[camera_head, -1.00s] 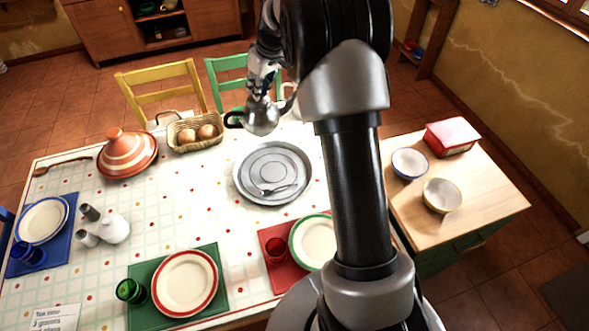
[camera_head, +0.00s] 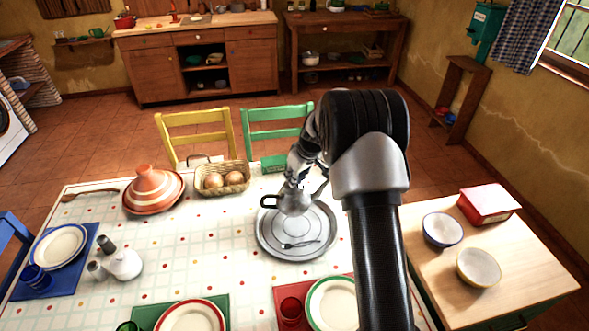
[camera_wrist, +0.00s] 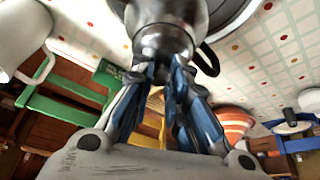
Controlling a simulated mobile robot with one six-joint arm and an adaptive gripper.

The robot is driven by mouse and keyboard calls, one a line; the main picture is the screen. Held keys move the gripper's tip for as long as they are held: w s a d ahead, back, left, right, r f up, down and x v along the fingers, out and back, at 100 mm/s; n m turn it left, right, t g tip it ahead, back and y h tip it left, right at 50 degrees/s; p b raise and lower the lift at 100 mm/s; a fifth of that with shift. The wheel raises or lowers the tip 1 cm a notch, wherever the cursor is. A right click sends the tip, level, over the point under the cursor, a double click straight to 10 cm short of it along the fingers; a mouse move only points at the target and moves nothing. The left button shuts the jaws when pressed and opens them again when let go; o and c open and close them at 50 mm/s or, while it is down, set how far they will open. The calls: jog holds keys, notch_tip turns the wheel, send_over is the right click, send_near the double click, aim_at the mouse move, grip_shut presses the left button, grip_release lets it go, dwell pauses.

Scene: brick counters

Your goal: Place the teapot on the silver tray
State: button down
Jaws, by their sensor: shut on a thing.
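The silver teapot (camera_head: 294,203) has a dark handle on its left and hangs in my gripper (camera_head: 299,181). My gripper is shut on its top. In the head view the teapot overlaps the back part of the round silver tray (camera_head: 267,240); its height above the tray is hard to tell. A fork (camera_head: 300,244) lies on the tray. In the wrist view the teapot (camera_wrist: 168,22) sits at my fingertips (camera_wrist: 163,68), with its dark handle to the right.
Behind the tray stand a bread basket (camera_head: 238,187) and a striped tagine (camera_head: 153,190). Plates and a red cup (camera_head: 291,309) lie at the front. A wooden counter with two bowls (camera_head: 442,230) is at right.

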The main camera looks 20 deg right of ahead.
aim_at(298, 193)
jog(key=shift+w+f+b, duration=0.1)
jog(key=shift+f+b, duration=0.4)
jog(key=shift+f, duration=1.7)
jog(key=c, duration=2)
grip_release()
jog(key=shift+f, duration=0.2)
jog(key=o, duration=0.4)
jog(key=shift+o, duration=0.2)
jog(key=shift+r, duration=0.1)
